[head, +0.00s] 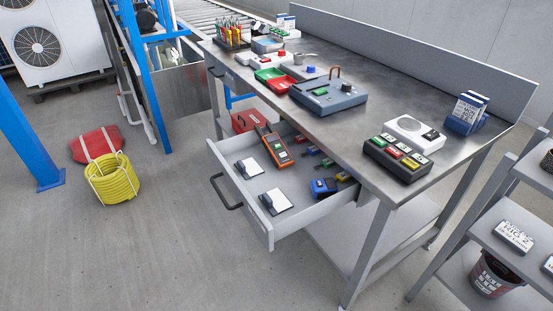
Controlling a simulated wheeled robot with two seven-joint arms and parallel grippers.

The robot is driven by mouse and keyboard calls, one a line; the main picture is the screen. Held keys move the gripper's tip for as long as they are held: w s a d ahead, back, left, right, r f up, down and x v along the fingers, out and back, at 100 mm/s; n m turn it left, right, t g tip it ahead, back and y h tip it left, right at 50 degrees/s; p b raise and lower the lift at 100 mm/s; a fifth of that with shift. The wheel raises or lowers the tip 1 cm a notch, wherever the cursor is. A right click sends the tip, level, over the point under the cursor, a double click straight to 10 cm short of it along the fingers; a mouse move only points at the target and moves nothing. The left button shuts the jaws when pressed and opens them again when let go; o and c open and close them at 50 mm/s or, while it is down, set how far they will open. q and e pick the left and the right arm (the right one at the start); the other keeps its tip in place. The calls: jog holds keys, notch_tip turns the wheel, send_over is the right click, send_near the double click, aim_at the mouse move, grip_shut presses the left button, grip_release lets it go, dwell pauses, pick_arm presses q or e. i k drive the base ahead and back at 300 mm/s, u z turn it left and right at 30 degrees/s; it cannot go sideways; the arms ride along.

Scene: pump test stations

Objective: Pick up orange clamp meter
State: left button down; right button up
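The orange clamp meter (275,147) lies in the open drawer (262,222) of the metal workbench, toward the drawer's far left. Its body is orange with a dark face, and its upper end points to the back left. Neither of my grippers shows in the head view, so I cannot see their state or where they are relative to the meter.
The drawer also holds two white notepads (274,201), a blue tool (323,187) and small coloured items. The bench top (375,98) above carries a grey-blue case (328,95) and other devices. A yellow hose coil (115,178) stands on the floor at left; floor before the drawer is clear.

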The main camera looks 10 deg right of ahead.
aim_at(268, 141)
jog(key=u, duration=1.35)
jog(key=i, duration=1.1)
jog(key=z, duration=1.9)
